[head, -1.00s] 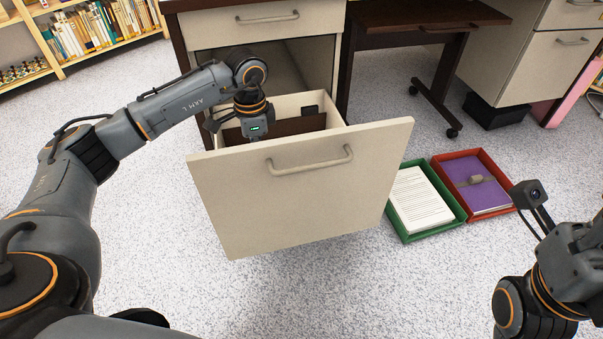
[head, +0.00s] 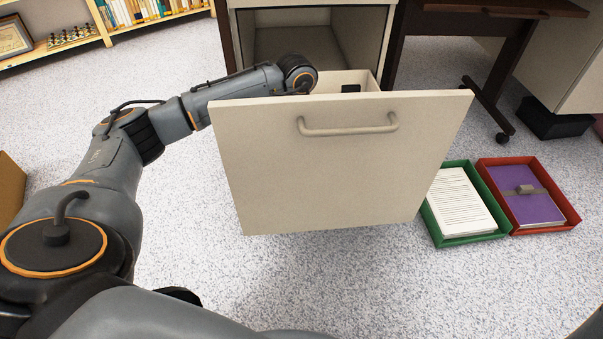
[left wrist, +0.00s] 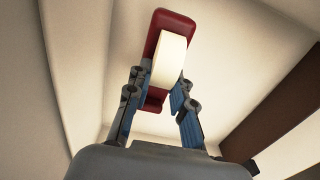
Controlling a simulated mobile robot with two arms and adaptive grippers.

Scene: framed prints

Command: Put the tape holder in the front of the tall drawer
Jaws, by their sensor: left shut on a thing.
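The tall drawer (head: 340,175) is pulled far out, and its front panel with a bar handle faces me. My left arm reaches over the drawer's left side, and its gripper is hidden behind the front panel in the head view. In the left wrist view my left gripper (left wrist: 160,95) is shut on the tape holder (left wrist: 165,25), which is dark red with a pale roll of tape. The holder is inside the drawer, between pale walls; I cannot tell whether it touches the bottom. A brown divider (left wrist: 290,100) stands at the right there. My right gripper is out of view.
A green tray (head: 433,222) with papers and a red tray (head: 560,195) with a purple book lie on the floor right of the drawer. A brown desk (head: 480,20) and a black bin (head: 550,122) are behind. Floor in front is clear.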

